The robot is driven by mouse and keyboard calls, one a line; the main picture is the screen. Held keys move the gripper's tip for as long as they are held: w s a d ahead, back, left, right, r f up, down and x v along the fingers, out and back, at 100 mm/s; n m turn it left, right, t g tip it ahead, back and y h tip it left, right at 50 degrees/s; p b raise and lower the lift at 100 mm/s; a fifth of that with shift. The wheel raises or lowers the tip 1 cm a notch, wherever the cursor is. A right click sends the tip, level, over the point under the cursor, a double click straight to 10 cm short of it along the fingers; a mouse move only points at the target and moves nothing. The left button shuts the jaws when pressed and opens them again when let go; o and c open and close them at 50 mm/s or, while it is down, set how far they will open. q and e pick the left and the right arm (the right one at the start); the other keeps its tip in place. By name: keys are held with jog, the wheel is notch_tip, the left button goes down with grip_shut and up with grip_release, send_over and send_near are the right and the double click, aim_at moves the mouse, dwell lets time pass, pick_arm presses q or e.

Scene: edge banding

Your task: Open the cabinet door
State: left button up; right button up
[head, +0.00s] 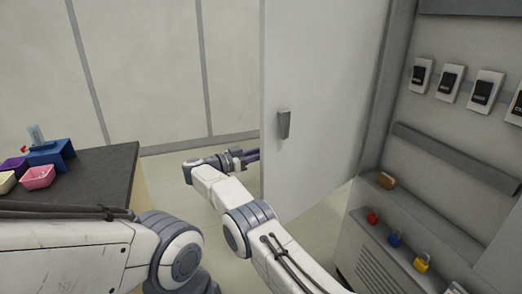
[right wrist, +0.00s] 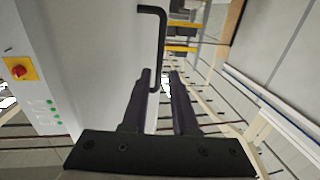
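The cabinet door (head: 322,85) stands swung open from the cabinet (head: 402,150), with its inner face and a grey latch (head: 284,124) towards me in the head view. In the right wrist view the door's outer face (right wrist: 100,50) carries a black bar handle (right wrist: 161,45). My right gripper (head: 252,156) is at the door's free edge, its tips partly hidden behind the door. In the right wrist view its fingers (right wrist: 160,80) are apart, with the handle's lower end showing between the tips; contact cannot be told. My left arm shows at lower left; its gripper is out of view.
Inside the cabinet are several switches (head: 450,82) and, on a ledge, red, blue and yellow padlocks (head: 422,262). A dark table (head: 100,180) with small bins (head: 38,177) stands at left. Floor between the table and door is clear apart from my arm.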

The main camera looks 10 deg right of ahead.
pick_arm(q)
jog(key=shift+s+a, duration=0.2)
jog(key=shift+a, duration=0.1)
pick_arm(e)
jog(key=shift+s+a, duration=0.25)
jog(key=shift+a, duration=0.45)
